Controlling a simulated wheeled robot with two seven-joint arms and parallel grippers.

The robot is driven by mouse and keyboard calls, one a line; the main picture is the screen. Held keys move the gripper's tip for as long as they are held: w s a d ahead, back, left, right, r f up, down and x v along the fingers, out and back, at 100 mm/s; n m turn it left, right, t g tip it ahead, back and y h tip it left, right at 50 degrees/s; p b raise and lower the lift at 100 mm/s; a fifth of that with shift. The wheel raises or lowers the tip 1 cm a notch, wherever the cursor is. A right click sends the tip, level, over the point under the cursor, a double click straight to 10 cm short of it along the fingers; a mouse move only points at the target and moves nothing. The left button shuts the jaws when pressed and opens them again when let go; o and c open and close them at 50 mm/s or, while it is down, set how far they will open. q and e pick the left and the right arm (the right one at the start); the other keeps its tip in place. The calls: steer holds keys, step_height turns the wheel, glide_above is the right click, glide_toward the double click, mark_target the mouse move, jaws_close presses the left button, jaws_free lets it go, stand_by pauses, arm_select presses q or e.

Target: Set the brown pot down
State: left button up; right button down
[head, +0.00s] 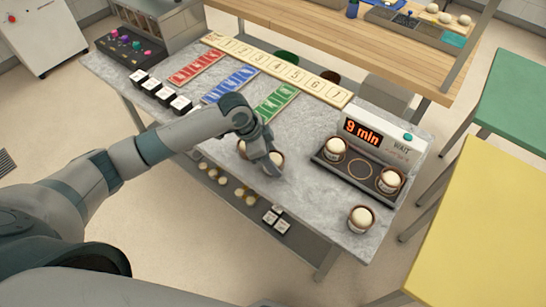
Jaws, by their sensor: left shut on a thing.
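My left gripper (270,163) is shut on a brown pot (278,159) with a pale round top, at the front middle of the grey marble counter (310,195). The fingers hide much of this pot, and I cannot tell whether its base touches the counter. Another brown pot (241,148) shows just left of the gripper, partly hidden by it. Two brown pots, one at the back left (335,147) and one at the right (389,181), stand on a dark tray with an empty ring (361,169). One more pot (360,218) stands at the counter's right front corner. My right gripper is not in view.
A display reading "9 min" and "WAIT" (383,137) stands behind the dark tray. Red (195,69), blue (230,85) and green (275,102) strips and a numbered board (280,68) lie farther back. A lower shelf (240,208) holds small items. Counter between gripper and corner pot is clear.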

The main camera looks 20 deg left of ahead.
arm_select(q)
steer(key=shift+f, duration=0.15)
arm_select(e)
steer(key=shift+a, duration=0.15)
arm_select(q)
steer(key=shift+f, duration=0.15)
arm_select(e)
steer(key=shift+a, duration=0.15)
arm_select(q)
steer(key=o, duration=1.2)
